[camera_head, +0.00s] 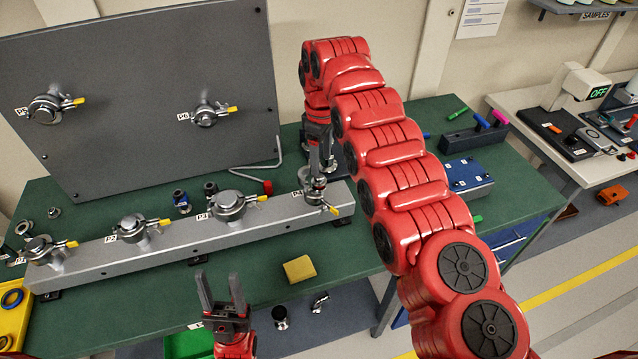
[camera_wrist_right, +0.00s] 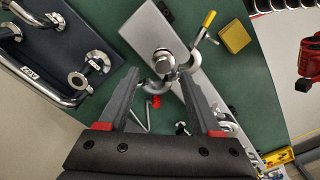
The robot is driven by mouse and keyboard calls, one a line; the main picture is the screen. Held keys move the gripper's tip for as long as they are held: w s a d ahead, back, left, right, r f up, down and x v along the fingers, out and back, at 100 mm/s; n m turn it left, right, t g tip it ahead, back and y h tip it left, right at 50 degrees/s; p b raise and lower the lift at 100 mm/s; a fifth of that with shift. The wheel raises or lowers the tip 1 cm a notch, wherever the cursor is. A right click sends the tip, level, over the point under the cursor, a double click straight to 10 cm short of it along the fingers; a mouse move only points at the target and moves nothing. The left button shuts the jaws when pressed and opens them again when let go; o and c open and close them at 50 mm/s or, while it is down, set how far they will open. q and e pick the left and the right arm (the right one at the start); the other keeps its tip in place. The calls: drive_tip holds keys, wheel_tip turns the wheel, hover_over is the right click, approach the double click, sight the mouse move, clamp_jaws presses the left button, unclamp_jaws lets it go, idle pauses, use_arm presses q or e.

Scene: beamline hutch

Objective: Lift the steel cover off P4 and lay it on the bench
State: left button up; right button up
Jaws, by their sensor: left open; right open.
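P4 (camera_head: 314,192) is the right-end port on the long grey rail (camera_head: 100,262). I cannot tell whether the clamp is loose. My right gripper (camera_head: 316,172) points down just above P4. It is open, with its fingers (camera_wrist_right: 160,74) spread and nothing held. My left gripper (camera_head: 222,292) is open and empty, low in front of the rail. The green bench (camera_head: 120,302) lies underneath.
Clamped ports P2 (camera_head: 132,228) and P3 (camera_head: 228,204) stand left along the rail. A grey upright panel (camera_head: 150,80) is behind. A yellow block (camera_head: 299,268) lies in front of the rail. A blue box (camera_head: 466,175) stands right. Bare bench shows in front of the rail.

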sight(319, 176)
drive_tip(key=shift+f, duration=0.35)
drive_tip(key=f+p, duration=0.1)
drive_tip(key=f, duration=0.1)
drive_tip(key=f+p, duration=0.1)
drive_tip(key=shift+s+a+f+p, duration=0.15)
drive_tip(key=shift+s+a+p, duration=0.1)
drive_tip(key=shift+p, duration=0.1)
drive_tip(key=shift+f, duration=0.3)
drive_tip(key=shift+w, duration=0.15)
drive_tip(key=shift+c, duration=0.2)
clamp_jaws()
drive_tip(key=shift+r, duration=0.1)
